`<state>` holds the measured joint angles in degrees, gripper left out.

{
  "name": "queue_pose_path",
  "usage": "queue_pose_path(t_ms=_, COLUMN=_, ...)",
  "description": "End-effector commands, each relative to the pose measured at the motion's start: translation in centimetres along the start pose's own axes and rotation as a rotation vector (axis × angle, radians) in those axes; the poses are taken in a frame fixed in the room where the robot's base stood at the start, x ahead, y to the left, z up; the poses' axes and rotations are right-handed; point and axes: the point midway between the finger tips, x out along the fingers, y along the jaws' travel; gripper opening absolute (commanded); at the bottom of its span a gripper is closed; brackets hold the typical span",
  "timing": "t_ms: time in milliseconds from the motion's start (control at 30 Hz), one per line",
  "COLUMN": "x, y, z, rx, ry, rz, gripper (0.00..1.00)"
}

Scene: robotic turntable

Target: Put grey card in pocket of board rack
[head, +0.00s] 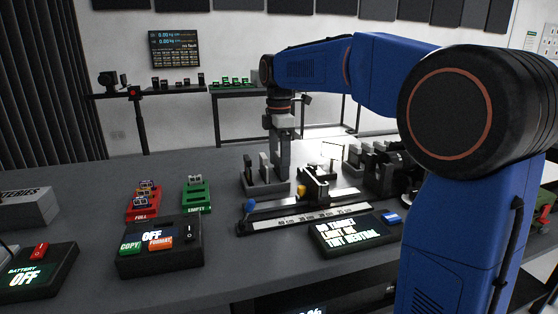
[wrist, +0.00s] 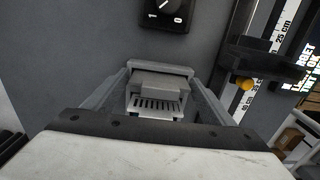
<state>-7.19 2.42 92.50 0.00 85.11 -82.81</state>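My gripper (head: 283,122) points down above the right end of a dark board rack (head: 266,188) on the bench. In the wrist view its two fingers (wrist: 159,88) stand on both sides of a light grey card (wrist: 158,83) with a row of dark contact slots, and appear shut on it. In the head view the card (head: 283,152) hangs upright below the gripper, its lower end at the rack. I cannot tell whether it is inside a pocket. Other upright boards (head: 264,165) stand in the rack to the left.
Dark blocky fixtures (head: 375,165) stand to the right. Red (head: 143,207) and green (head: 196,198) trays and a switch box (head: 160,247) are to the left.

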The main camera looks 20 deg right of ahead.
Motion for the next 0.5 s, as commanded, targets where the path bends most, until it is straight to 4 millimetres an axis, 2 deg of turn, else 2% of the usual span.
queue_pose_path(t_ms=333, x=-0.1, y=0.0, z=0.0, rx=0.000, ry=0.000, rz=0.001, gripper=0.91)
queue_pose_path(t_ms=500, x=-1.2, y=0.1, z=0.0, rx=0.000, ry=0.000, rz=0.003, gripper=0.91)
